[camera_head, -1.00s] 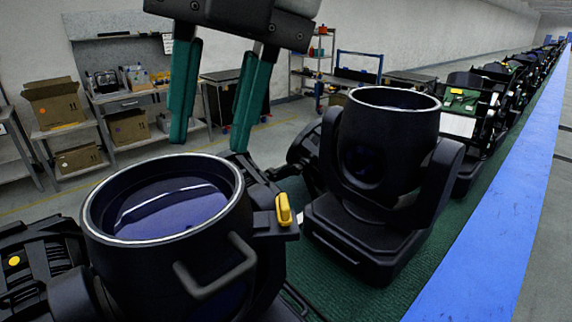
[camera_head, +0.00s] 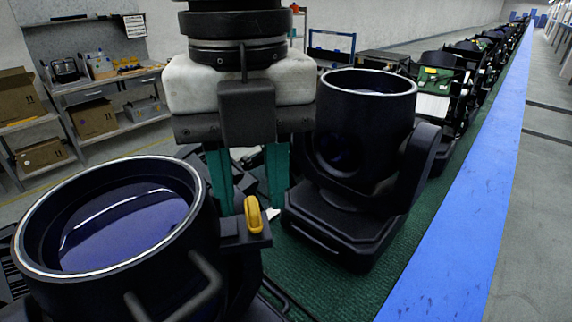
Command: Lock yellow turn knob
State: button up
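The yellow turn knob (camera_head: 254,215) stands on a black bracket at the right side of the near par can (camera_head: 107,225). The can is black with a bright rim and a bluish lens facing up. My gripper (camera_head: 248,192) points down just behind the knob, as seen from here. Its two green fingers are apart with nothing seen between them, so it is open. The left fingertip is partly hidden by the can, and the right one ends near the knob. I cannot tell whether either finger touches the knob.
A second black par can (camera_head: 362,140) stands close on the right of my gripper. More lamps line the green mat (camera_head: 350,288) into the distance beside a blue strip (camera_head: 455,240). Shelves with cardboard boxes (camera_head: 95,117) stand at the back left.

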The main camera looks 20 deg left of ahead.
jog(key=shift+f, duration=0.5)
grip_shut()
